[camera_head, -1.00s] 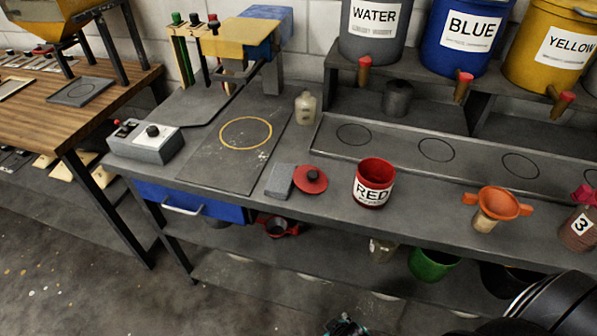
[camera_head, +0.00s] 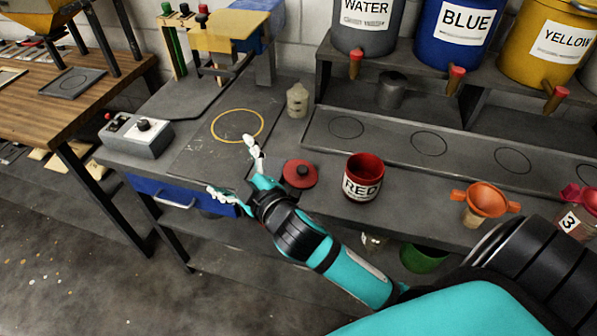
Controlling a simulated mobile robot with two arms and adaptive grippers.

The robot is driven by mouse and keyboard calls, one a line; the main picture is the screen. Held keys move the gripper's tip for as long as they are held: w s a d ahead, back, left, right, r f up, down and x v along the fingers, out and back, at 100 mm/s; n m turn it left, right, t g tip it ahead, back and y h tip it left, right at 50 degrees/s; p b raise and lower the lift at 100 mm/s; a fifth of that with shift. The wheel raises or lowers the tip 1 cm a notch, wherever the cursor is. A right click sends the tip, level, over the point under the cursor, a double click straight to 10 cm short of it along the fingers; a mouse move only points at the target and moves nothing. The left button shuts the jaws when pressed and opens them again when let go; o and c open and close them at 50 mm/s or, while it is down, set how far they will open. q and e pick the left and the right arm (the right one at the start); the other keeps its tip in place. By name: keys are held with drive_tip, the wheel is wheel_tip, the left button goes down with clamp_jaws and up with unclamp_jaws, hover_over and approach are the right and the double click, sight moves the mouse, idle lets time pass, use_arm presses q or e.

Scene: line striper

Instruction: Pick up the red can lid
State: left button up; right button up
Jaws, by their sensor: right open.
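The red can lid (camera_head: 306,176) lies flat on the grey workbench, with a dark knob at its middle. The open red can (camera_head: 364,180), labelled RED, stands upright to its right. My right gripper (camera_head: 230,166) is open, its two white-tipped fingers spread wide, to the left of the lid and apart from it. The gripper and wrist hide the grey block beside the lid. My left gripper is not in view.
A grey control box (camera_head: 138,136) stands at the bench's left end. A small bottle (camera_head: 297,101) stands behind the lid. An orange funnel (camera_head: 485,200) is right of the can. Large WATER, BLUE (camera_head: 455,38) and YELLOW containers stand at the back.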

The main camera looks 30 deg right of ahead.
drive_tip(key=w+a+r+n+t+y, duration=0.1)
drive_tip(key=w+a+r+n+y, duration=0.1)
drive_tip(key=a+r+n+y, duration=1.1)
drive_tip(key=s+a+r+n+g+y, duration=0.25)
drive_tip(key=a+n+g+y, duration=0.3)
drive_tip(key=n+g, duration=0.6)
drive_tip(key=n+g+h, duration=0.7)
drive_tip(key=n+h, duration=0.7)
drive_tip(key=h, duration=0.8)
approach(301, 167)
drive_tip(key=shift+n+y, duration=0.25)
drive_tip(key=f+p, duration=0.2)
drive_tip(key=f, duration=0.1)
drive_tip(key=d+f+p, duration=0.1)
drive_tip(key=f+p, duration=0.1)
drive_tip(key=shift+f, duration=0.2)
drive_tip(key=f+p, duration=0.1)
drive_tip(key=f, duration=0.2)
drive_tip(key=s+f+p, duration=0.1)
drive_tip(key=shift+d+f+p, duration=0.3)
drive_tip(key=shift+d+p, duration=0.05)
drive_tip(key=shift+w+f, duration=0.1)
drive_tip(key=shift+f, duration=0.25)
drive_tip(key=c, duration=1)
